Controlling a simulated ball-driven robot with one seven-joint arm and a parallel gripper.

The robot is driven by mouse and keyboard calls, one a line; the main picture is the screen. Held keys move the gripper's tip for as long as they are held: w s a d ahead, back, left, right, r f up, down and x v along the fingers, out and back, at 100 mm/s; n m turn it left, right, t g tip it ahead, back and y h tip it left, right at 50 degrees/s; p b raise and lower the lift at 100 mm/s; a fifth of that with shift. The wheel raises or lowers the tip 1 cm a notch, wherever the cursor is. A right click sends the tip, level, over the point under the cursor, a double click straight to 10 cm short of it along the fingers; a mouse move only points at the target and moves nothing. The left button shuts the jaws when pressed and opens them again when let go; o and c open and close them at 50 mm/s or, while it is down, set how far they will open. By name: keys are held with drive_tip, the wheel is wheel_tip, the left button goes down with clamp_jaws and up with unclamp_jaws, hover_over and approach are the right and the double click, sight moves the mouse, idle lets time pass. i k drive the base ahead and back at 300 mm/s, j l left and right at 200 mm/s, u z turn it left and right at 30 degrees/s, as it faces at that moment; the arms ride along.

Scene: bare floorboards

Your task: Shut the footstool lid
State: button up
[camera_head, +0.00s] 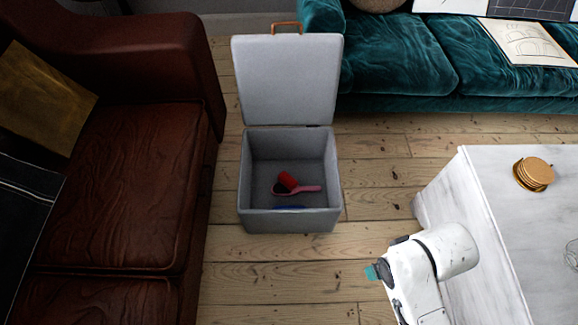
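The grey footstool (288,220) stands on the floorboards between two sofas. Its lid (285,82) is up, tilted back behind the box, with a tan handle (287,27) at its top edge. Inside the box lie a red cylinder-like item (288,180), a pink-red item with a handle (307,188) and something blue, partly hidden by the front wall. My arm reaches in at the lower right, in front of the footstool and apart from it. My gripper's fingers do not show clearly; only a small teal part shows at the arm's end.
A brown leather sofa (140,190) stands close to the footstool's left. A teal sofa (400,55) stands behind to the right. A white marble-look table (500,215) with a stack of round coasters (535,173) is at right. Bare floor (375,190) lies between footstool and table.

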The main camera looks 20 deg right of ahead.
sight(283, 79)
drive_tip(key=i+j+z, duration=0.1)
drive_tip(key=i+z, duration=0.25)
drive_tip(key=i, duration=0.2)
drive_tip(key=i+j+z, duration=0.25)
drive_tip(key=i+z, duration=0.15)
drive_tip(key=i+j+z, duration=0.35)
drive_tip(key=i+j, duration=0.1)
drive_tip(key=i, duration=0.15)
